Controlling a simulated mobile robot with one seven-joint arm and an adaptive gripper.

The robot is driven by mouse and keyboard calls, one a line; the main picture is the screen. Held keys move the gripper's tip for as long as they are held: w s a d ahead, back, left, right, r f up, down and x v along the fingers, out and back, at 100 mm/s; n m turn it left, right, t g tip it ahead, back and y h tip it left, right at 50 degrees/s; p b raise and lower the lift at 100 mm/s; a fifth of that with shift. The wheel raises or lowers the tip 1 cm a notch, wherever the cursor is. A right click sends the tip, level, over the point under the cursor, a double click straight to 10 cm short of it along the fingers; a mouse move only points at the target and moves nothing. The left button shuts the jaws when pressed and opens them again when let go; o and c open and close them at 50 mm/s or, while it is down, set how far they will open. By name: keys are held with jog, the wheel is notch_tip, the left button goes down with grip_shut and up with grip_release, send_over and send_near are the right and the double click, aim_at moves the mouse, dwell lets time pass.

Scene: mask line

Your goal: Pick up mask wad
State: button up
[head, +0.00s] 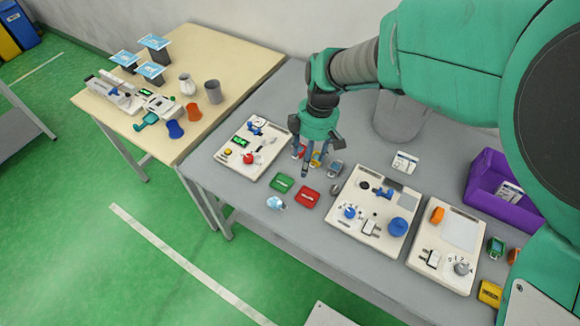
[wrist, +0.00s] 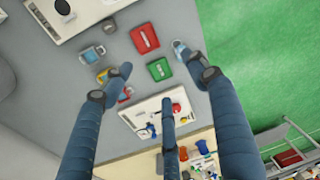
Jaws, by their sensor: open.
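The mask wad (head: 276,203) is a small, crumpled, light-blue and white lump on the grey table near its front edge, left of the red tray. In the wrist view the mask wad (wrist: 180,47) shows at the tip of the right-hand finger, which partly hides it. My gripper (head: 314,158) is open and empty above the table, behind the green and red trays, up and to the right of the wad. In the wrist view my gripper (wrist: 160,78) has its blue fingers spread wide. I see no contact with the wad.
A green tray (head: 282,183) and a red tray (head: 307,197) lie between my gripper and the wad. White panels with knobs (head: 367,228) stand to both sides. A purple bin (head: 483,195) stands at the right. A wooden table (head: 215,60) adjoins at the left.

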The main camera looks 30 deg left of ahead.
jog(key=s+a+f+n+g, duration=0.1)
jog(key=s+a+f+n, duration=0.2)
jog(key=a+f, duration=0.4)
jog(key=shift+s+a+f+n+h, duration=0.4)
jog(key=shift+s+f, duration=0.25)
jog(key=shift+s, duration=0.25)
send_over(275, 199)
jog(key=shift+w+f+b, duration=0.15)
jog(key=shift+f+b, duration=0.05)
jog(key=shift+f, duration=1.95)
jog(key=shift+w+f+b, duration=0.15)
jog(key=shift+f+b, duration=0.05)
jog(key=shift+f, duration=1.9)
jog(key=shift+s+f+b, duration=0.15)
jog(key=shift+f+b, duration=0.1)
jog(key=shift+f, duration=1.05)
jog(key=shift+s+f+b, duration=0.15)
jog(key=shift+f+b, duration=0.05)
jog(key=shift+f, duration=1.05)
jog(key=c, duration=0.7)
